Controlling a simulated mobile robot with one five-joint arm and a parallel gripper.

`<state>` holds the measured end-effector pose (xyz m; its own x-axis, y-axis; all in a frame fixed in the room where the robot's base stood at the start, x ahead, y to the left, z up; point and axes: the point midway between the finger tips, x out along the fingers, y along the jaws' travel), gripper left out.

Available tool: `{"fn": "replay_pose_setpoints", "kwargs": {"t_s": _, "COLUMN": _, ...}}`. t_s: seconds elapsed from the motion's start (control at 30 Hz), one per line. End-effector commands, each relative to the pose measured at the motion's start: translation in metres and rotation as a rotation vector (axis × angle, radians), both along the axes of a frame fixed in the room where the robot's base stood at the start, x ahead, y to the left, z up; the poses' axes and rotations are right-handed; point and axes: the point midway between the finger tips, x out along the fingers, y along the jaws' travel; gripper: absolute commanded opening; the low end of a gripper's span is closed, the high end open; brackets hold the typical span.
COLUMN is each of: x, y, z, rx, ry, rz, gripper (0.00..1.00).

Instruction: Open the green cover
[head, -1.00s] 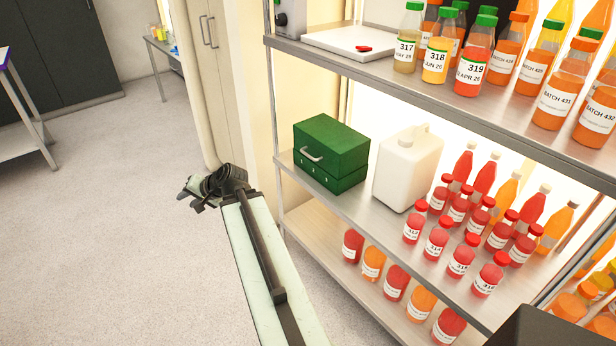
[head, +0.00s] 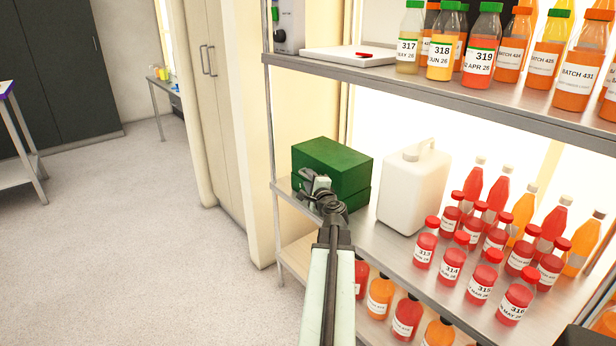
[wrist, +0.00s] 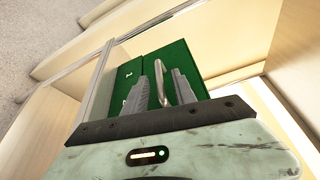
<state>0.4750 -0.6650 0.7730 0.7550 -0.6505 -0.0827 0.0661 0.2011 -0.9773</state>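The green box (head: 330,160) stands on the middle shelf, its upper part, the green cover, sitting closed on a green lower part (head: 357,200). My gripper (head: 318,182) is at the box's front and hides the handle in the head view. In the wrist view the green front (wrist: 195,57) fills the middle, and the pale handle (wrist: 159,80) shows between the two grey fingers of my gripper (wrist: 160,90). The fingers are apart, with visible gaps beside the handle. I cannot tell whether they reach fully around it.
A white jug (head: 412,190) stands close to the right of the box. Several red-capped bottles (head: 470,270) fill the shelf further right. The upper shelf (head: 420,85) passes above the box and carries bottles and a white tray (head: 335,57). The floor to the left is open.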

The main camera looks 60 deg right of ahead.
Motion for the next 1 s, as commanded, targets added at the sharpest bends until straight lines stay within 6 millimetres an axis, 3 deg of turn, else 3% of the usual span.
{"fn": "replay_pose_setpoints", "kwargs": {"t_s": 0.2, "x": 0.027, "y": -0.023, "z": -0.004, "rx": -0.001, "ry": 0.002, "rz": 0.001, "gripper": 0.32}}
{"fn": "replay_pose_setpoints", "kwargs": {"t_s": 0.43, "x": 0.028, "y": -0.023, "z": -0.003, "rx": -0.001, "ry": 0.002, "rz": 0.002, "gripper": 0.32}}
{"fn": "replay_pose_setpoints", "kwargs": {"t_s": 0.57, "x": 0.029, "y": -0.022, "z": -0.003, "rx": -0.001, "ry": 0.002, "rz": 0.002, "gripper": 0.00}}
{"fn": "replay_pose_setpoints", "kwargs": {"t_s": 1.0, "x": 0.029, "y": -0.022, "z": -0.003, "rx": -0.001, "ry": 0.001, "rz": 0.004, "gripper": 0.00}}
